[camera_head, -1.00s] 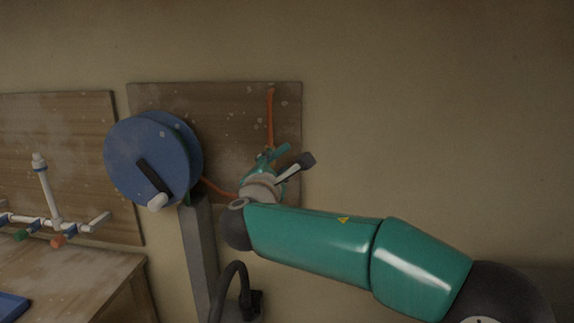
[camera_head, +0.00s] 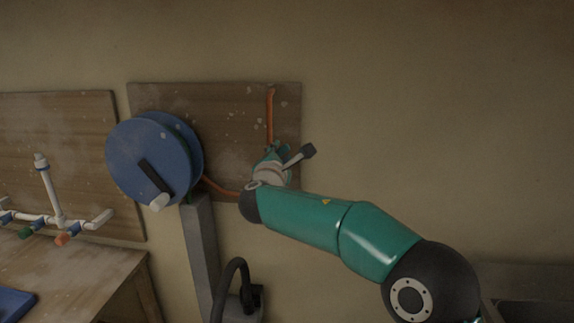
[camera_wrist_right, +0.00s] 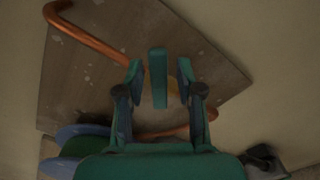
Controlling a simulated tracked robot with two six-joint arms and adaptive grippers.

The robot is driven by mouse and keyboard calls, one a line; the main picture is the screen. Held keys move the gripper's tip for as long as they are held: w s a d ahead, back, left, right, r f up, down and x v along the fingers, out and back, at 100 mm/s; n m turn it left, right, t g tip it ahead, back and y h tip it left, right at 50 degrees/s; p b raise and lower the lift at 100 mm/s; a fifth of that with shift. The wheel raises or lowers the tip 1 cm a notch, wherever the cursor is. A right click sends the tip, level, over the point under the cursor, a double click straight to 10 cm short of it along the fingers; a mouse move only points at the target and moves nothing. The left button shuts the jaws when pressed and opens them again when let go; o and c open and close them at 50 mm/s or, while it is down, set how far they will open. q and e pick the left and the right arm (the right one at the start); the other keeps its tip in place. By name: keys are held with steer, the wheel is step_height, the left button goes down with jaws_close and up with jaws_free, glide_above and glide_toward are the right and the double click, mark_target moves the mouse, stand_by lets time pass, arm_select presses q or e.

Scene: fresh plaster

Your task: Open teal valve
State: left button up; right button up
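The teal valve handle (camera_wrist_right: 158,78) shows in the right wrist view as an upright bar in front of the wooden backboard (camera_wrist_right: 85,80). My right gripper (camera_wrist_right: 159,76) is open, one finger on each side of the handle, with a gap showing on both sides. In the head view my right gripper (camera_head: 272,153) is at the lower right of the backboard (camera_head: 225,105), by the orange-copper pipe (camera_head: 269,118). There the handle and the teal fingers are hard to tell apart. My left gripper is not in view.
A blue reel (camera_head: 140,150) with a crank stands close left of my right gripper. A grey post (camera_head: 203,250) and a black hose (camera_head: 228,275) are below. White piping (camera_head: 50,190) with coloured caps is at far left, above a wooden bench (camera_head: 75,280). Wall right of the backboard is bare.

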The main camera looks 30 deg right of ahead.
jaws_close()
steer(key=n+p, duration=0.2)
steer(key=w+a+n+p, duration=0.1)
steer(key=n+p, duration=0.2)
steer(key=a+r+n+p, duration=0.1)
steer(key=n+p, duration=0.2)
steer(key=shift+w+r, duration=0.1)
steer(key=shift+w, duration=0.2)
steer(key=n, duration=0.1)
steer(key=a+n+p, duration=0.1)
steer(key=shift+w+n, duration=0.25)
steer(key=shift+n, duration=0.05)
steer(key=shift+o, duration=1.3)
jaws_free()
steer(key=shift+r, duration=0.15)
